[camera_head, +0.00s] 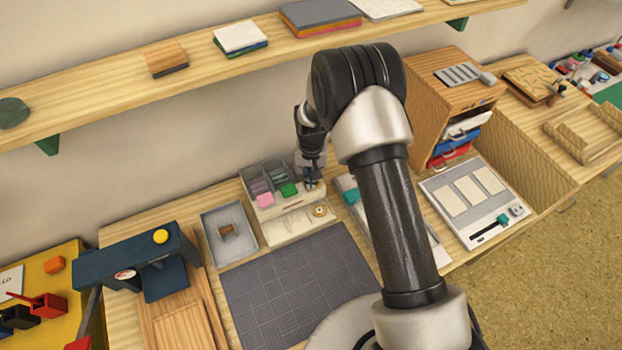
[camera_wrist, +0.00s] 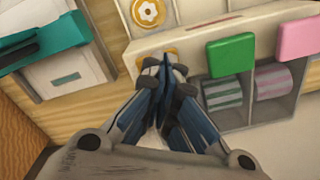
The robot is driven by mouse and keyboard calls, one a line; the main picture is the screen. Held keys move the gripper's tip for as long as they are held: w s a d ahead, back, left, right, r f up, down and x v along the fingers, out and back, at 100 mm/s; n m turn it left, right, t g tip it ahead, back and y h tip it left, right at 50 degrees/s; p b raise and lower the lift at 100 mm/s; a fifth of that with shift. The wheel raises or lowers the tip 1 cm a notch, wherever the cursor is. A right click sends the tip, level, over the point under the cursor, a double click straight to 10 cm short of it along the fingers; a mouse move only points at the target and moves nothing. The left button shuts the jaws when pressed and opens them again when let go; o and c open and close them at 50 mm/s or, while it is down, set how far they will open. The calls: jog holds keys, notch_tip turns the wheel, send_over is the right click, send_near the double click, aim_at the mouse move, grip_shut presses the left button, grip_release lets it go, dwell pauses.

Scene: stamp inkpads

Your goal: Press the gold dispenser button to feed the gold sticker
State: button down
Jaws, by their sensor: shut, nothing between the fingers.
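The sticker dispenser (camera_head: 291,207) is a pale box with grey compartments at the back of the bench. It has a pink button (camera_head: 265,200) and a green button (camera_head: 289,190); the green button also shows in the wrist view (camera_wrist: 231,55). My gripper (camera_head: 312,184) is shut and empty at the dispenser's right end, pointing down. In the wrist view my fingertips (camera_wrist: 162,68) cover most of a gold patch (camera_wrist: 171,53) beside the green button, apparently the gold button. I cannot tell whether they touch it. A round gold emblem (camera_wrist: 149,12) lies in front of the dispenser.
Striped rolls (camera_wrist: 273,81) sit in the dispenser's compartments. A grey tray (camera_head: 229,232) stands left of the dispenser, and a dark grid mat (camera_head: 297,287) lies in front. A teal-and-white device (camera_wrist: 50,42) is close to the right end. A shelf (camera_head: 110,97) runs above.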

jog(key=shift+r+p, duration=1.9)
jog(key=shift+r, duration=1.6)
jog(key=s+d+r+t+b, duration=0.1)
jog(key=s+d+r+b, duration=0.2)
jog(key=r, duration=0.8)
jog(key=s+d+r+t+b, duration=0.1)
jog(key=s+d+r, duration=0.3)
jog(key=r, duration=0.7)
jog(key=s+d+r+t+b, duration=0.1)
jog(key=s+d+r, duration=0.1)
jog(key=s, duration=1)
jog(key=s+d+r+n+t+b, duration=0.1)
jog(key=s+d+r+b, duration=0.1)
jog(key=s, duration=1)
jog(key=shift+t, duration=0.3)
jog(key=shift+d, duration=0.1)
